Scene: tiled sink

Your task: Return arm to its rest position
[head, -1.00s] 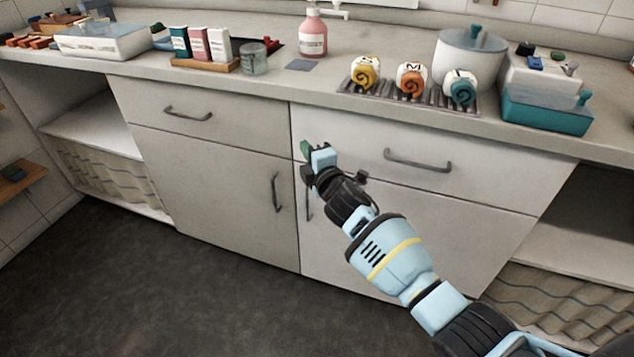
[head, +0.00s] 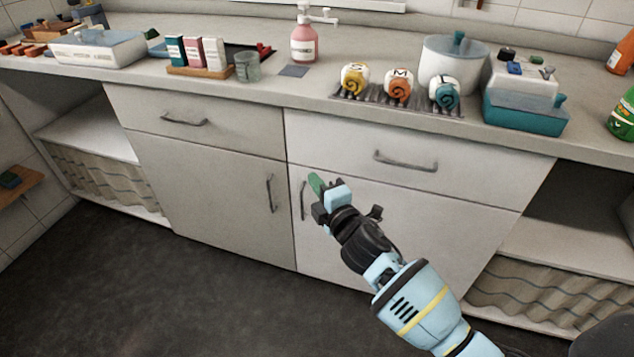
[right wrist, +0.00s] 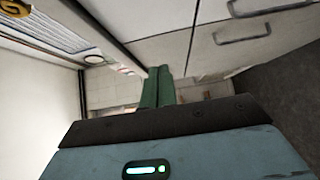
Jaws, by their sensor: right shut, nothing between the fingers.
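My right arm comes in from the lower right in the head view. Its gripper (head: 315,184) is in front of the white cabinet door, below the drawer and close to the door's vertical handle (head: 303,201). I cannot tell how far it is from the door. In the right wrist view the green fingers (right wrist: 157,88) lie side by side, shut, with nothing between them. The cabinet fronts show beyond them. My left gripper is not in view.
The counter above holds a pink pump bottle (head: 304,38), a glass (head: 247,67), three swirled rolls on a rack (head: 370,96), a white pot (head: 446,62) and a teal box (head: 523,113). Drawer handles (head: 405,161) stick out of the fronts. The dark floor (head: 170,290) is clear.

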